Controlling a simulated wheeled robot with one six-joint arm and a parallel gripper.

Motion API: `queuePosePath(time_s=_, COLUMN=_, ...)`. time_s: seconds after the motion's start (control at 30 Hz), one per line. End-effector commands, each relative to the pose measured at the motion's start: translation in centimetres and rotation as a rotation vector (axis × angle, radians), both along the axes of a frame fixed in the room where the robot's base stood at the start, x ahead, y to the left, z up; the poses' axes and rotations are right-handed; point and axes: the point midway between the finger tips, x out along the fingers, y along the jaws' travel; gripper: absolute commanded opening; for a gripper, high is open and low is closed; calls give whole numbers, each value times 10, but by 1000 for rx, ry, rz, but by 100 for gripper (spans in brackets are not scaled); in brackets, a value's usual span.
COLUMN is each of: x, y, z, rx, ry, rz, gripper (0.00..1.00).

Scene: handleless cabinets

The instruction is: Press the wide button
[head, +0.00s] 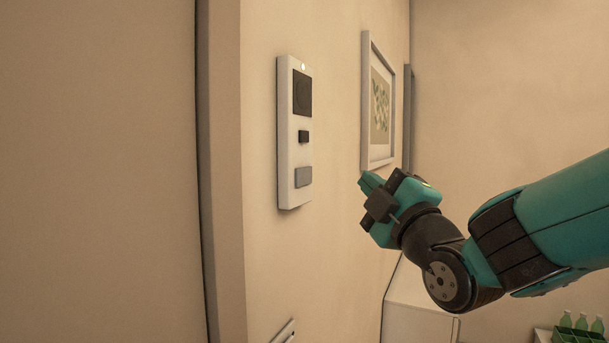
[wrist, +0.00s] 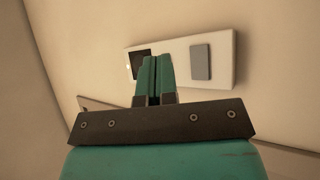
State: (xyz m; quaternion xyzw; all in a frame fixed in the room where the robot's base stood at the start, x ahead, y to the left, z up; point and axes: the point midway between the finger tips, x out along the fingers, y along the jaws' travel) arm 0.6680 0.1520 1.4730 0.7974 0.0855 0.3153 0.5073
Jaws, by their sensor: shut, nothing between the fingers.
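A tall white wall panel (head: 294,153) carries a dark square (head: 302,93) at its top, a small black button (head: 303,136) in the middle and a wider grey button (head: 303,177) near its bottom. In the wrist view the panel lies sideways, with the grey button (wrist: 201,61) right of my fingers and the dark square (wrist: 138,64) partly behind them. The small black button is hidden there. My gripper (head: 365,182) is shut and empty, right of the panel in the head view and apparently apart from it. Its fingertips (wrist: 154,60) overlap the panel in the wrist view.
A framed picture (head: 379,104) hangs on the same wall, beyond the panel. A vertical wall edge (head: 222,170) stands left of the panel. A white cabinet (head: 416,312) is low behind my arm. Green bottles (head: 581,323) stand at the lower right.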

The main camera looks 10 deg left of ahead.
Motion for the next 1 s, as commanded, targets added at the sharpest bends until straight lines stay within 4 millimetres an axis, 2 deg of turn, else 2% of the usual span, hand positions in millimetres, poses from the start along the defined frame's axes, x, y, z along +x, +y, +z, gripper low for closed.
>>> queuePosePath(time_s=0.3, x=13, y=43, z=-3, rx=2, ry=-4, rz=4, gripper=0)
queuePosePath(time_s=0.5, x=21, y=61, z=-1, rx=3, ry=-3, rz=3, gripper=0)
queuePosePath(time_s=0.7, x=23, y=68, z=1, rx=2, ry=-2, rz=0, gripper=0)
queuePosePath(time_s=1.0, x=23, y=68, z=1, rx=2, ry=-2, rz=1, gripper=0)
